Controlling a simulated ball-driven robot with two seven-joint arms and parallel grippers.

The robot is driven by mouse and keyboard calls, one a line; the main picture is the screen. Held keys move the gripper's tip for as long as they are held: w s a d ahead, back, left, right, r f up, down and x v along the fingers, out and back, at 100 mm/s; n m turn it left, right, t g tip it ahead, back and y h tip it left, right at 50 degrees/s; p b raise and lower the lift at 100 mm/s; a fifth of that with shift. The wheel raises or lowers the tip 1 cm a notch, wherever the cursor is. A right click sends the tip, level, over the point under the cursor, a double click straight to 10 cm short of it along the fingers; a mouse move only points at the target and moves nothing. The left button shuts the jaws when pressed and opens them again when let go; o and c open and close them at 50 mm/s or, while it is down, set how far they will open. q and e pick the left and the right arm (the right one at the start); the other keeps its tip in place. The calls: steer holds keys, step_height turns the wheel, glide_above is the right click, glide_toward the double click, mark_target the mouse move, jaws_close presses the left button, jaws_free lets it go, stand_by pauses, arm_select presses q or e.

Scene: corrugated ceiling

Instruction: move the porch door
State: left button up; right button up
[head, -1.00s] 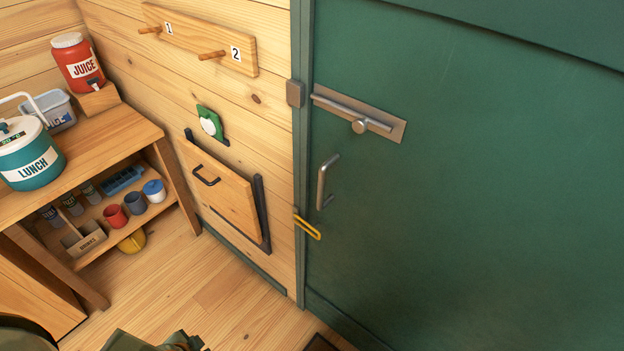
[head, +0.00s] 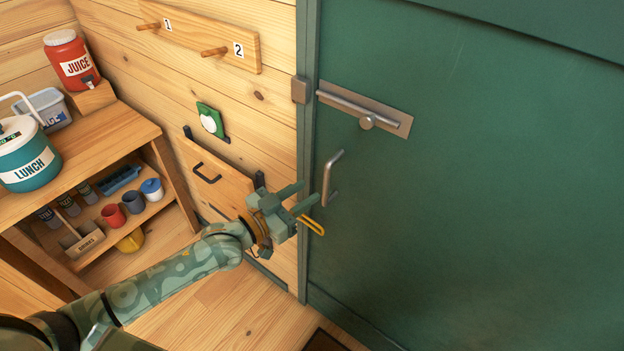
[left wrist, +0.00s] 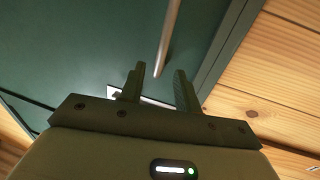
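The green porch door (head: 480,190) fills the right of the head view and looks closed against its frame. A grey pull handle (head: 331,177) stands upright near its left edge. Above it is a metal slide bolt (head: 362,112), its bar reaching toward the keeper on the frame. My left gripper (head: 306,194) is open and empty, just left of the handle, fingertips pointing at it. In the left wrist view the handle (left wrist: 169,40) lies beyond and between the open fingers (left wrist: 160,72); contact is not visible. My right gripper is not in view.
A wooden wall flap (head: 210,176) with a black handle is behind my left arm. A shelf (head: 110,130) with lunch jug and cups stands left.

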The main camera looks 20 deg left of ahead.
mark_target(325, 181)
arm_select(q)
steer(key=x, duration=0.7)
steer(key=shift+w+d+f+b, duration=0.1)
steer(key=shift+w+b, duration=0.2)
steer(key=shift+b, duration=0.1)
steer(key=shift+c, duration=0.3)
jaws_close()
